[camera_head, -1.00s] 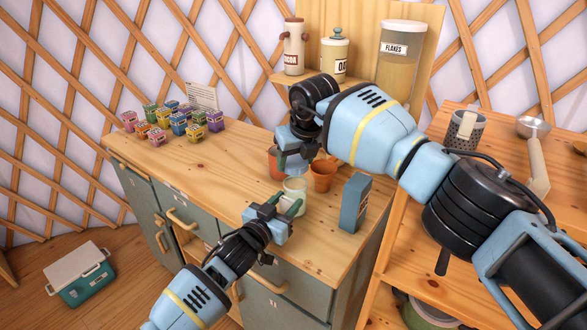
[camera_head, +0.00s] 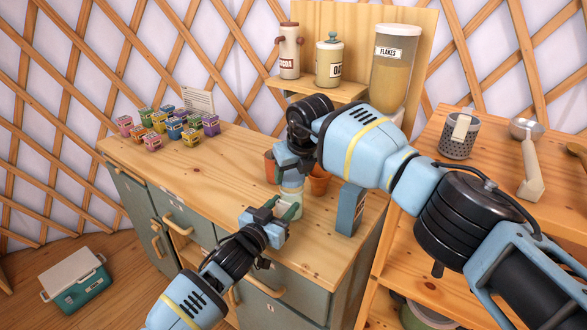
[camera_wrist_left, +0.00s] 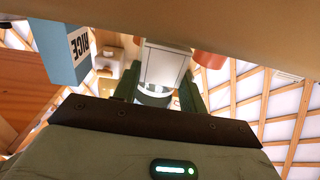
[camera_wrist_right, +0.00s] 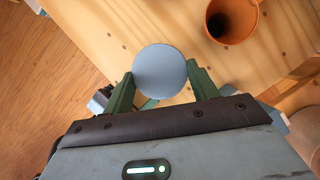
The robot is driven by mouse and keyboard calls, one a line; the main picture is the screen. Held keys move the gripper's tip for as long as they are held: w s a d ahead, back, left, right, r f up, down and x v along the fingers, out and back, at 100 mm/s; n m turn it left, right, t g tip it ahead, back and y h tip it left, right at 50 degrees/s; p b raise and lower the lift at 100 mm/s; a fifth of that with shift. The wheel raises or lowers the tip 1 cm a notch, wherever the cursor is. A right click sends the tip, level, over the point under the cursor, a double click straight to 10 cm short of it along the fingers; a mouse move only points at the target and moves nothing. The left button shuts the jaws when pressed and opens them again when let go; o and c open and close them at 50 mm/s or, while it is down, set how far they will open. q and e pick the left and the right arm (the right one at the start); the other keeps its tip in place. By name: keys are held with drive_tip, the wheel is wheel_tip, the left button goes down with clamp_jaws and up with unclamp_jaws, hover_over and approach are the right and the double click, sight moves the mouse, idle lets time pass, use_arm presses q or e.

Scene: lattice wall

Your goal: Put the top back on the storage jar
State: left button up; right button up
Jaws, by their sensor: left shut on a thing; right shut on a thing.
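The storage jar (camera_head: 291,198), a small pale vessel, stands at the counter's front edge. My left gripper (camera_head: 280,213) is shut around its side; in the left wrist view the jar (camera_wrist_left: 166,62) sits between the green fingers. The top, a round blue-grey lid (camera_wrist_right: 165,71), is held flat between the fingers of my right gripper (camera_wrist_right: 162,85). In the head view the lid (camera_head: 290,179) is right over the jar's mouth, under my right gripper (camera_head: 291,163). I cannot tell whether it touches the rim. The lid hides the jar in the right wrist view.
Terracotta pots (camera_head: 319,182) stand close behind the jar. A blue rice box (camera_head: 349,209) stands to its right. Small coloured boxes (camera_head: 175,128) cluster at the counter's far left. The middle of the counter (camera_head: 215,165) is clear. A shelf (camera_head: 318,89) holds canisters behind.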

use_arm(q)
drive_tip(key=shift+f, duration=0.1)
use_arm(e)
drive_tip(key=shift+f, duration=0.35)
use_arm(q)
clamp_jaws()
use_arm(e)
drive_tip(key=shift+f, duration=0.6)
drive_tip(key=m+h, duration=0.1)
drive_tip(key=m, duration=0.2)
drive_tip(key=shift+a, duration=0.2)
drive_tip(key=m+h, duration=0.1)
drive_tip(key=m, duration=0.2)
drive_tip(key=shift+a+h, duration=0.1)
drive_tip(key=shift+h, duration=0.2)
drive_tip(key=o, duration=0.9)
drive_tip(key=shift+o, duration=0.2)
drive_tip(key=shift+r, duration=0.1)
